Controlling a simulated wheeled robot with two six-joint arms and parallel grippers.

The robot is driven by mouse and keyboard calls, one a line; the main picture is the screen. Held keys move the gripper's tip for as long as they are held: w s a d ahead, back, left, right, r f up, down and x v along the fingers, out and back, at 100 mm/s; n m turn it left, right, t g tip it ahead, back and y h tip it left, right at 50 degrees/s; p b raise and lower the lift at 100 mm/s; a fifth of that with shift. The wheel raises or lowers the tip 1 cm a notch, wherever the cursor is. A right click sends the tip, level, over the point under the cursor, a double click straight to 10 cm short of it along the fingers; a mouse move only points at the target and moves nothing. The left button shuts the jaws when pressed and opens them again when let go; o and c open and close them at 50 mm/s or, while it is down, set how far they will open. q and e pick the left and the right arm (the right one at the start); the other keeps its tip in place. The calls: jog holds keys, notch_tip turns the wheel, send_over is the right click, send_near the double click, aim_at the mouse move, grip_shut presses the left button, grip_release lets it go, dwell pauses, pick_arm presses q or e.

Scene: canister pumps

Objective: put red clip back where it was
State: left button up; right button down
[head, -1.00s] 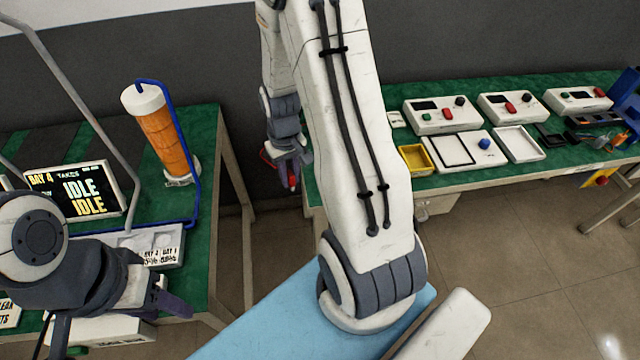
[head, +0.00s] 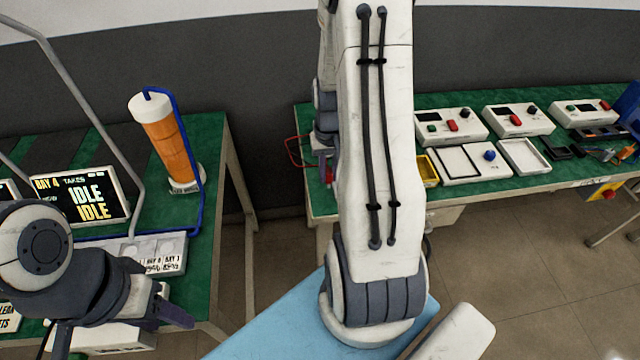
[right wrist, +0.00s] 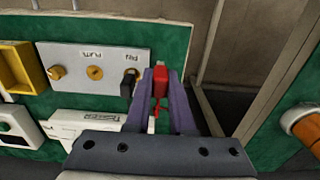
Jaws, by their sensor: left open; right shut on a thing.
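My right gripper (head: 327,172) hangs in the head view near the left end of the back-right bench, partly hidden by my right arm. It is shut on the red clip (right wrist: 160,84), which sits between the fingertips in the right wrist view. The clip shows only as a small red spot (head: 329,175) in the head view. My left gripper (head: 172,312) is open and empty at lower left.
The back-right bench holds control boxes (head: 450,126), a yellow tray (head: 427,171) and a white tray (head: 523,156). The left table holds an orange canister (head: 166,145) with a blue tube and an IDLE screen (head: 80,197). A floor gap separates the tables.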

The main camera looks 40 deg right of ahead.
jog(key=shift+w+a+f, duration=0.6)
jog(key=shift+w+a, duration=0.05)
jog(key=shift+w, duration=0.1)
jog(key=shift+w+f, duration=0.1)
jog(key=shift+f, duration=1.95)
jog(key=shift+f, duration=0.2)
jog(key=c, duration=0.8)
grip_release()
jog(key=shift+r, duration=0.15)
